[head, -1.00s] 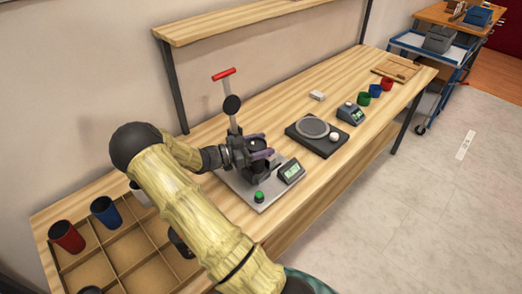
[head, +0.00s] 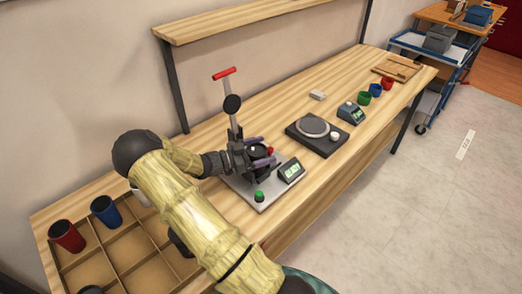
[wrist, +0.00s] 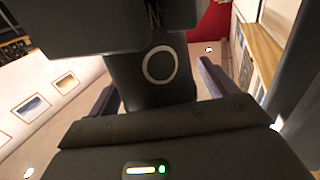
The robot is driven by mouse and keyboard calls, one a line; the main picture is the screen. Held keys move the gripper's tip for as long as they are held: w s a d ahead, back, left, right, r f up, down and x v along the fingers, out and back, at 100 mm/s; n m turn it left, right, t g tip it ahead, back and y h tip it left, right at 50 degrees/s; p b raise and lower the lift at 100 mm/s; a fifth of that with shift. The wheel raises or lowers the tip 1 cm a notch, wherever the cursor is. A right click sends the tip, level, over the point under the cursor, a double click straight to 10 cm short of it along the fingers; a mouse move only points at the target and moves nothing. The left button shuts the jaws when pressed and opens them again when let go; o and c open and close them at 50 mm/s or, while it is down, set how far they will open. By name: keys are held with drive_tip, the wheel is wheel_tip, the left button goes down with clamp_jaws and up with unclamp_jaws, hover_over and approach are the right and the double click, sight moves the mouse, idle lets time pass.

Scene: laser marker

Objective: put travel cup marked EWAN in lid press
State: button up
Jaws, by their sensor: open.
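The lid press (head: 235,115), with a red-topped lever, stands on a grey base plate on the bench. My gripper (head: 260,151) is at the press, its two fingers apart around a dark travel cup (head: 258,153). In the wrist view the cup (wrist: 150,70) is between the open fingers and shows a pale ring and a letter N at its top; the rest of the name is hidden. A dark block, which looks like part of the press, is above the cup. The cup appears to stand in the press; its foot is hidden.
A wooden compartment tray (head: 110,245) at front left holds a red cup (head: 67,236), a blue cup (head: 105,211) and dark cups partly hidden by my arm. A display (head: 291,171) and green button (head: 259,195) are on the press base. A round-plated device (head: 313,127) stands right of it.

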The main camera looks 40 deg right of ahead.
drive_tip(key=shift+r, duration=0.25)
drive_tip(key=b+v, duration=0.1)
drive_tip(key=v, duration=1.1)
